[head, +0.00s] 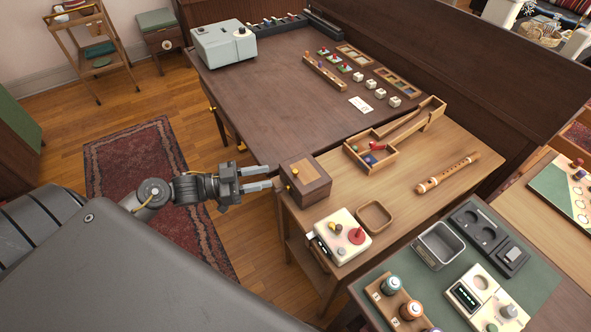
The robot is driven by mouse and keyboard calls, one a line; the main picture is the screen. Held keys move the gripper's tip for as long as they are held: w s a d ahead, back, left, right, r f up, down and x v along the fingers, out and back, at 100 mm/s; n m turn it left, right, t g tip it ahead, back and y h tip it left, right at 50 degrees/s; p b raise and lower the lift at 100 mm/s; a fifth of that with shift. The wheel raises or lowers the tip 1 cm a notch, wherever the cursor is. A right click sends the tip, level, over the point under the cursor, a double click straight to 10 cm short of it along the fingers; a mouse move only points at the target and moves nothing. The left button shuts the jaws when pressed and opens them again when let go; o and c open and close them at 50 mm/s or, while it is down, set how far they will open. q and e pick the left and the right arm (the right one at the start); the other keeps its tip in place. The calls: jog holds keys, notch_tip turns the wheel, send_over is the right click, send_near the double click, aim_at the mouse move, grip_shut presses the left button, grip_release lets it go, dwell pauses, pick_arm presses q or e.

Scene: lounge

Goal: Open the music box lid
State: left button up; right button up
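The music box (307,187) is a small brown wooden box with a lighter panel on its lid. It stands at the left corner of the light wooden table, and its lid looks shut. A small brass-coloured knob shows on its left side. My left gripper (271,178) is just left of the box, with its two fingers apart and pointing at it. Nothing shows between the fingers, and they look slightly apart from the box. My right gripper is not in view.
A recorder (447,172) and a divided wooden tray (371,158) lie farther right. A dark table (290,110) adjoins behind. Open floor lies left of the box.

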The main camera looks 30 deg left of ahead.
aim_at(295, 171)
pick_arm(q)
jog(key=p+x, duration=0.1)
jog(key=x, duration=0.8)
jog(key=shift+w+d, duration=0.25)
jog(key=shift+w, duration=0.05)
grip_shut()
